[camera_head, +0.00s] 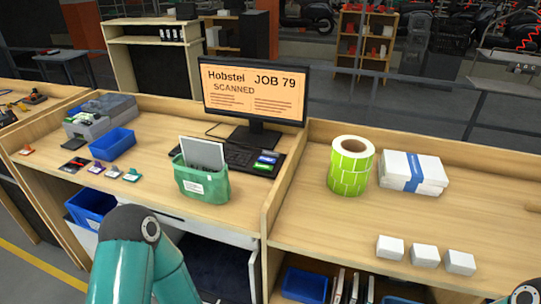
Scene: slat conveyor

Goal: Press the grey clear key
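A dark keyboard (238,156) lies on the bench below the monitor. At its right end is a small group of coloured keys (265,163), with blue and green showing. A grey key cannot be told apart for certain at this size. The monitor (254,92) has an orange screen reading "Hobstel JOB 79 SCANNED". My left arm comes in at the bottom left, in front of the bench, and its gripper is not in view. Only a small piece of my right arm shows at the bottom right corner; its gripper is not in view.
A green pouch (202,184) with papers stands in front of the keyboard. A blue bin (113,144) is at left. A wooden divider (284,180) separates the right bench, which holds a green label roll (350,166), white boxes (413,173) and small white cartons (425,255).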

